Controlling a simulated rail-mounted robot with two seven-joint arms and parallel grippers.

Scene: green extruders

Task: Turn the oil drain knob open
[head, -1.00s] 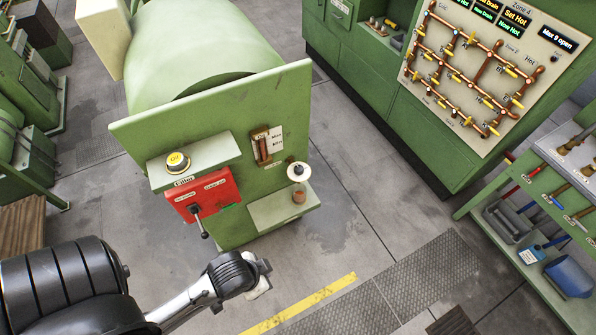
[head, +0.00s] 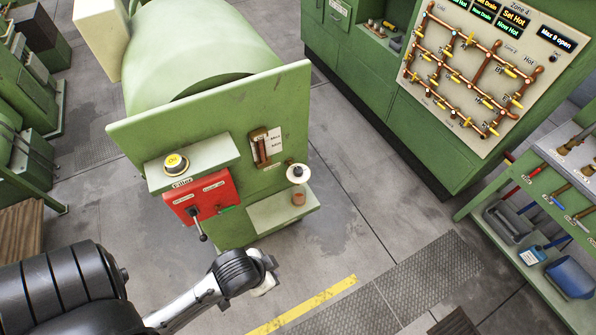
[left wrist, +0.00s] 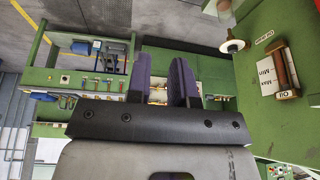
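The green extruder (head: 290,110) has a white round knob (head: 298,172) low on the right of its front panel. I take it for the oil drain knob; it also shows in the left wrist view (left wrist: 232,46), beside a small label too small to read surely. A reddish cup-like piece (head: 298,198) is below it. My left gripper (head: 266,284) is in front of and below the knob, apart from it. In the left wrist view its two dark fingers (left wrist: 161,78) stand apart with nothing between them. My right gripper is not clearly in view.
An oil gauge (head: 262,148) is left of the knob. A yellow-topped oil cap (head: 175,163) sits on the filler shelf above a red panel (head: 202,193) with a black lever (head: 200,226). A tool rack (head: 540,200) stands at the right. The floor (head: 370,215) between is clear.

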